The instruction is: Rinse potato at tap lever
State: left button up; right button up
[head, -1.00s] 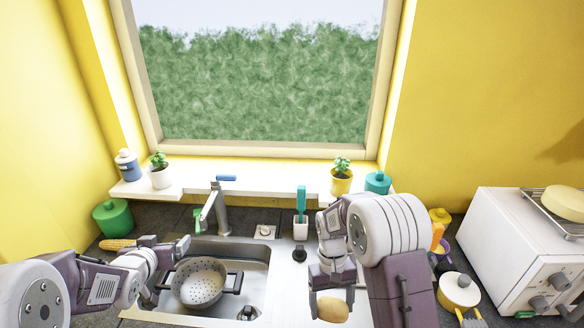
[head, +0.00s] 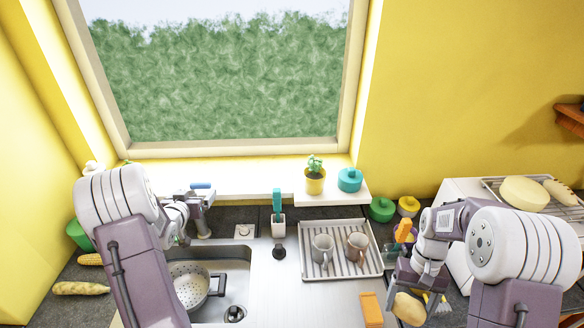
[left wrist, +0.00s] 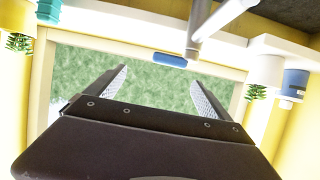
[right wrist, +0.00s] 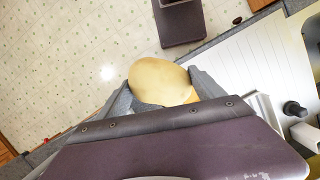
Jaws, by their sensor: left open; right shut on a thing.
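The potato (head: 409,308) is held between the fingers of my right gripper (head: 412,288), at the front right of the counter. The potato also shows in the right wrist view (right wrist: 158,80), gripped between both fingers. The tap (head: 203,218) stands behind the sink with a blue lever (head: 201,186) on top. My left gripper (head: 187,204) is close to the tap, and its fingers are partly hidden by my own arm. In the left wrist view, its two fingers (left wrist: 160,80) are apart and empty, with the blue lever (left wrist: 170,59) beyond them.
The sink (head: 238,282) holds a grey colander (head: 184,290), partly behind my left arm. A drying rack (head: 307,236) with two mugs stands right of the sink. A brush holder (head: 278,227) stands behind the bare steel counter (head: 295,300). Corn (head: 90,259) lies at the left.

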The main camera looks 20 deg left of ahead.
aim_at(200, 184)
jog(key=shift+s+a+r, duration=0.15)
jog(key=shift+s+r, duration=0.05)
jog(key=shift+r, duration=0.15)
jog(key=shift+w, duration=0.15)
pick_arm(q)
jog(key=p+x, duration=0.1)
jog(key=x, duration=0.2)
jog(key=a+p+x, duration=0.1)
jog(key=x, duration=0.3)
jog(key=a+p+x, duration=0.1)
jog(key=p+x, duration=0.1)
jog(key=x, duration=0.1)
jog(key=shift+s, duration=0.1)
pick_arm(e)
jog(key=v, duration=0.3)
jog(key=shift+s+r, duration=0.3)
pick_arm(q)
jog(key=shift+w+a+f, duration=0.1)
jog(key=shift+w+f, duration=0.1)
jog(key=shift+w, duration=0.15)
pick_arm(e)
jog(key=shift+s, duration=0.1)
pick_arm(q)
jog(key=shift+c, duration=0.3)
